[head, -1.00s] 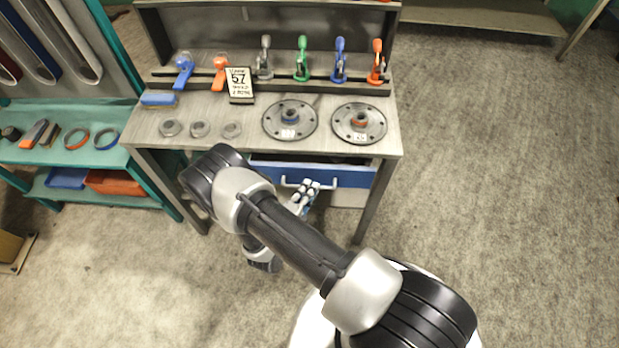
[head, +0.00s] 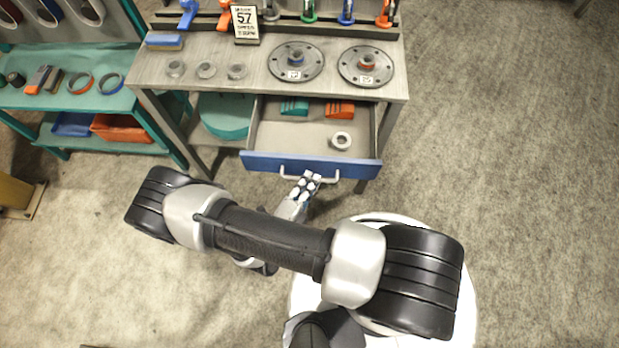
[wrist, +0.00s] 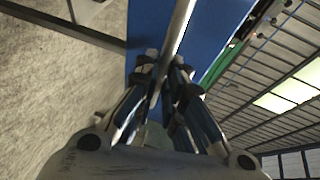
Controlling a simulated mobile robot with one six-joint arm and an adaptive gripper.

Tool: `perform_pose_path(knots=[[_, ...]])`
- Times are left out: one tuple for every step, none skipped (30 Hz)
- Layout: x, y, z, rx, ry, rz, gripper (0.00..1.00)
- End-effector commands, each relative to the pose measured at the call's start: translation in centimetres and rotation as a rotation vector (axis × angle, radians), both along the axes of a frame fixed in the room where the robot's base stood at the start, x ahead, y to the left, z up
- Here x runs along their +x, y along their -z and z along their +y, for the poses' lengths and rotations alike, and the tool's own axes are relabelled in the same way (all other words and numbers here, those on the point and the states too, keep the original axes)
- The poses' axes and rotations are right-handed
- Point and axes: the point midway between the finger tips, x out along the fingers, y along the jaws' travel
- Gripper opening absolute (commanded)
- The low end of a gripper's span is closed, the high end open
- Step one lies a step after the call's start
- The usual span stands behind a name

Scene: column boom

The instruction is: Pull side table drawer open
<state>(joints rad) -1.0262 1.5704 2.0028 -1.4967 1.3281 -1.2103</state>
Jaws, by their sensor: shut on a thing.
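The side table drawer (head: 312,163) has a blue front and stands well out from under the grey worktop. Its inside shows a teal block (head: 294,106), an orange block (head: 340,110) and a pale ring (head: 341,140). The light bar handle (head: 328,177) runs along the drawer front; it also shows in the wrist view (wrist: 180,28). My gripper (head: 311,178) is shut on the handle near its middle. In the wrist view its fingers (wrist: 165,85) lie on both sides of the bar, against the blue front.
The worktop (head: 210,90) carries two round flanges (head: 296,62), several small rings and a sign (head: 246,24). A teal bench (head: 60,104) with bins stands at the left. The carpet floor (head: 510,170) at the right is clear.

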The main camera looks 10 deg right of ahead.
Motion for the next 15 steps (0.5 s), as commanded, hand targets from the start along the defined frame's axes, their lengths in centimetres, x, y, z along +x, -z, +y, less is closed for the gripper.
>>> perform_pose_path(knots=[[-0.02,-0.07,0.01,0.000,0.001,-0.001,0.00],[-0.02,-0.07,0.01,0.000,0.001,-0.001,0.00],[-0.03,-0.07,0.01,0.000,0.001,-0.001,0.00],[-0.02,-0.07,0.01,0.000,0.001,-0.001,0.00],[-0.02,-0.07,0.01,0.000,0.001,-0.001,0.00],[-0.02,-0.07,0.01,0.000,0.001,-0.001,0.00],[-0.02,-0.07,0.01,0.000,0.001,-0.001,0.00],[-0.01,-0.07,0.01,0.000,0.001,-0.001,0.00],[-0.01,-0.07,0.01,0.000,0.001,-0.001,0.00],[-0.01,-0.07,0.01,0.000,0.001,-0.001,0.11],[0.00,-0.07,0.01,0.000,0.001,-0.001,0.13],[0.00,-0.06,0.02,0.000,0.001,-0.001,0.15],[0.00,-0.06,0.02,0.000,0.001,-0.001,0.17],[0.00,-0.06,0.02,0.000,0.001,-0.001,0.19],[0.00,-0.05,0.02,0.000,0.001,-0.001,0.22]])
